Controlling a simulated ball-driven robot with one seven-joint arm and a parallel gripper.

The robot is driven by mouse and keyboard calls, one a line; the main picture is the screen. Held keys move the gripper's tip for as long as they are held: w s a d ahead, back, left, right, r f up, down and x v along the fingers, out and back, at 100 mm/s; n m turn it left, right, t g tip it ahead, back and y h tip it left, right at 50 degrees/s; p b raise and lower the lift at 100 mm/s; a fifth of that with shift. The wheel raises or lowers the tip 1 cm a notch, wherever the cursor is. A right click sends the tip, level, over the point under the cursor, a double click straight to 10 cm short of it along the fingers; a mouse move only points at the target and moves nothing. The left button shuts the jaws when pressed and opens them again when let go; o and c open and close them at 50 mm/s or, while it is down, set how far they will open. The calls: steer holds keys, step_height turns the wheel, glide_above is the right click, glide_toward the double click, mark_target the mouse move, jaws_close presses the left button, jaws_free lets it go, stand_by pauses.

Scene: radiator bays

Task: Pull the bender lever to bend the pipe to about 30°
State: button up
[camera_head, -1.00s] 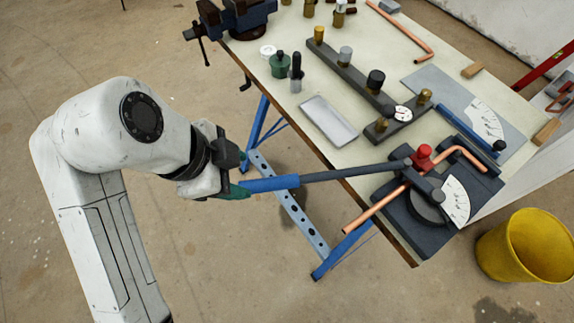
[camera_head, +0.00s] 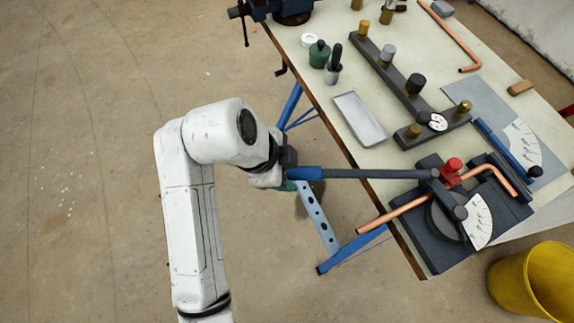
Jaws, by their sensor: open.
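The pipe bender (camera_head: 440,228) sits on the bench's front right corner. Its long lever (camera_head: 375,174) reaches left past the bench edge and ends in a blue handle (camera_head: 308,173). A copper pipe (camera_head: 390,214) lies through the bender beside a red knob (camera_head: 452,165); its far end bends down to the right. A white angle scale (camera_head: 479,222) faces up, its marks too small to read. My gripper (camera_head: 291,177) is open at the handle's outer end. A green finger part shows below the handle; I cannot tell whether the fingers touch it.
The bench (camera_head: 345,78) holds a grey tray (camera_head: 359,119), a dark bar with posts (camera_head: 402,90), a blue-handled tool (camera_head: 503,148) and another bent copper pipe (camera_head: 452,38). A yellow bucket (camera_head: 535,285) stands at the lower right. Floor at left is clear.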

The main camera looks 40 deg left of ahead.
steer(key=shift+c, duration=0.3)
jaws_close()
stand_by(0.3)
stand_by(0.3)
